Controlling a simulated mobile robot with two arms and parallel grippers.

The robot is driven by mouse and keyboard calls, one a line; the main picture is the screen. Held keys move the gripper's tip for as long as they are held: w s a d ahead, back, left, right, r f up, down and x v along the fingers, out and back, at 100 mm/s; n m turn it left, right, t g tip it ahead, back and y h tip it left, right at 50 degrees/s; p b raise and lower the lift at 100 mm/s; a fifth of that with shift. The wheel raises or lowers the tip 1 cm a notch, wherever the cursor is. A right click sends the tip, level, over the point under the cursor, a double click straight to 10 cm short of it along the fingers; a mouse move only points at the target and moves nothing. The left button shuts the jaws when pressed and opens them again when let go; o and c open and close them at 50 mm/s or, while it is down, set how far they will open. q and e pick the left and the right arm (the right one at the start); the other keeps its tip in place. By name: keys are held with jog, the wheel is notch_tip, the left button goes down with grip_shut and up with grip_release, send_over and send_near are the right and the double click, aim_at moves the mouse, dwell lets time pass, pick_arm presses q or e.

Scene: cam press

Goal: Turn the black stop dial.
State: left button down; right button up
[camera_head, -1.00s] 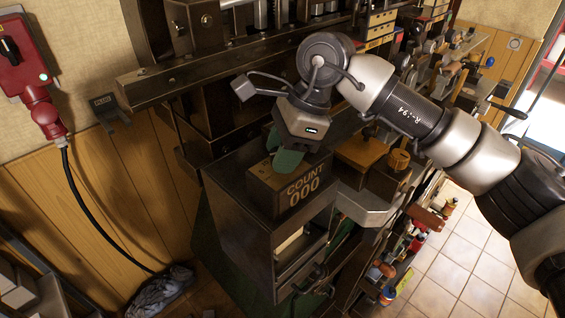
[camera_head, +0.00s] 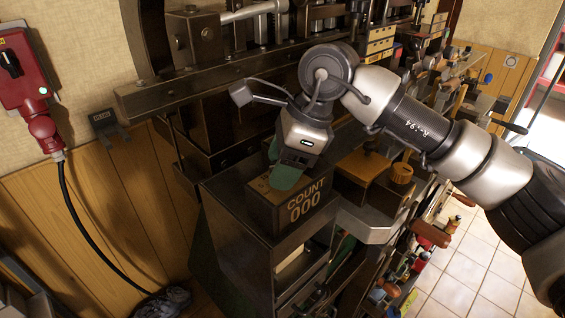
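A black rotary dial (camera_head: 10,63) sits on the front of a red wall box (camera_head: 24,75) at the far left; I cannot tell whether it is the stop dial. No other black dial shows clearly. My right gripper (camera_head: 282,176) points down over the top of the dark box marked COUNT 000 (camera_head: 303,204). A green fingertip shows in front of that box's top face. The gripper's body hides part of the box top and whatever lies behind it. I cannot tell whether its fingers are apart or touch anything. My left gripper is not in view.
A heavy dark machine frame (camera_head: 205,80) stands behind the gripper. A wooden block with a round orange-brown knob (camera_head: 401,173) is right of the COUNT box. A black cable (camera_head: 75,215) hangs from the red box. Tiled floor (camera_head: 475,265) is open at lower right.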

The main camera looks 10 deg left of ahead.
jog(key=shift+o, duration=0.3)
jog(key=shift+w+d+r, duration=0.1)
jog(key=shift+d+r, duration=0.05)
jog(key=shift+r, duration=0.15)
jog(key=b+v, duration=0.1)
jog(key=v, duration=0.9)
